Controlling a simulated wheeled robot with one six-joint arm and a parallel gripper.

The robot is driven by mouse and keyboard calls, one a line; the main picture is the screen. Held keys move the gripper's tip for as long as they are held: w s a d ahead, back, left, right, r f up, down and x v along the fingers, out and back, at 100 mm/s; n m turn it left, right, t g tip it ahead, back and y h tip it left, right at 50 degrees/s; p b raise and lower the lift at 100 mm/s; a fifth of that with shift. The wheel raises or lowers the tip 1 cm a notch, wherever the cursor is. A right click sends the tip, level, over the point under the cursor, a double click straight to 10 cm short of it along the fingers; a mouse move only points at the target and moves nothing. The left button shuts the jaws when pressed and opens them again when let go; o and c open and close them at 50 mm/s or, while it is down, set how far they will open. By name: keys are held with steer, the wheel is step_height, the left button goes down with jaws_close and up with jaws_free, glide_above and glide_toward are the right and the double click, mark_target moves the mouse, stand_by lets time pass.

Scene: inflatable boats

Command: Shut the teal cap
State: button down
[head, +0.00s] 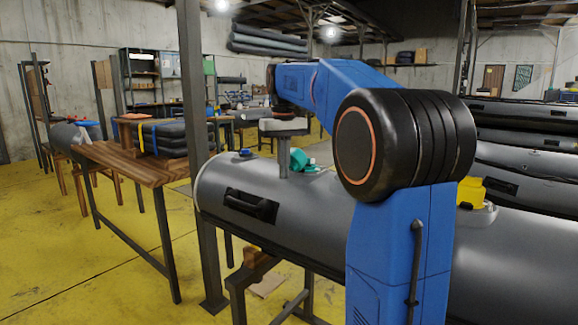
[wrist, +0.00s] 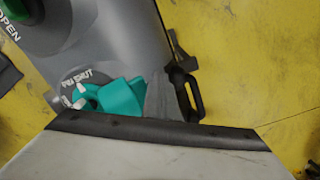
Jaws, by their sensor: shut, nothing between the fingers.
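The teal cap (head: 301,161) stands up from the top of the grey inflatable tube (head: 300,205), right beside my gripper. In the wrist view the teal cap (wrist: 122,97) shows a curved part on the left and a blocky part on the right, on a grey round base with white lettering that includes "SHUT". My gripper (head: 284,174) points down, its fingers together and empty, just left of the teal cap. Its tips are close to the tube; I cannot tell whether they touch it.
A blue cap (head: 246,153) and a yellow cap (head: 470,193) sit on the same tube. A black handle (head: 250,204) is on its side. A green part (wrist: 14,8) beside "OPEN" lettering shows in the wrist view. A metal post (head: 193,130) stands near the tube's left end.

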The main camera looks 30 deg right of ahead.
mark_target(294, 149)
steer(key=shift+f, duration=0.55)
steer(key=shift+w+d+r, duration=0.3)
steer(key=shift+d+r, duration=0.45)
steer(key=shift+r, duration=0.3)
steer(key=shift+w+d+r, duration=0.25)
steer(key=shift+d+r, duration=0.5)
steer(key=shift+r, duration=0.25)
steer(key=shift+w+d+r, duration=0.2)
steer(key=shift+d+r, duration=0.2)
steer(key=shift+d, duration=0.05)
steer(key=shift+w+d+r, duration=0.15)
steer(key=shift+d+r, duration=0.25)
steer(key=shift+d, duration=0.05)
steer(key=shift+w+d+r, duration=0.2)
steer(key=shift+d+r, duration=0.05)
steer(key=shift+d, duration=0.25)
steer(key=shift+w+d+r, duration=0.15)
steer(key=shift+d+r, duration=0.05)
steer(key=shift+d, duration=0.45)
steer(key=shift+w+d, duration=0.25)
steer(key=shift+d, duration=0.3)
steer(key=shift+w+d, duration=0.2)
steer(key=shift+d, duration=0.35)
steer(key=shift+w+d+f, duration=0.1)
steer(key=shift+w+d, duration=0.05)
steer(key=shift+d, duration=0.3)
steer(key=shift+w+d+f, duration=0.1)
steer(key=shift+w+d, duration=0.05)
steer(key=shift+d, duration=0.25)
steer(key=shift+d, duration=0.1)
